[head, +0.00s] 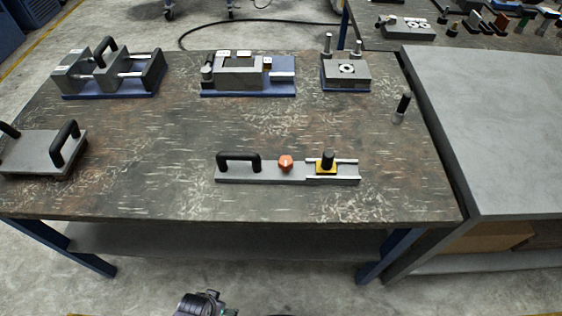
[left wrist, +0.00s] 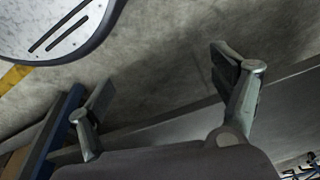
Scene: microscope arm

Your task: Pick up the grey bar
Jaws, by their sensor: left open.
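The grey bar (head: 250,177) lies flat near the front edge of the dark, scuffed table, right of its middle. It carries a black arch handle (head: 238,157) at its left end, an orange knob (head: 286,162) in the middle, and a yellow block with a black post (head: 327,162) between rods at its right end. My left gripper (left wrist: 161,80) is open and empty in the left wrist view, its two fingers wide apart above the floor. The bar is not in that view. A dark piece of my arm shows at the bottom of the head view, apart from the bar. My right gripper is not seen.
A grey plate with black handles (head: 28,152) sits at the table's left edge. Fixtures on blue bases (head: 110,75), (head: 248,75) and a grey block (head: 346,73) stand at the back. The table around the bar is clear.

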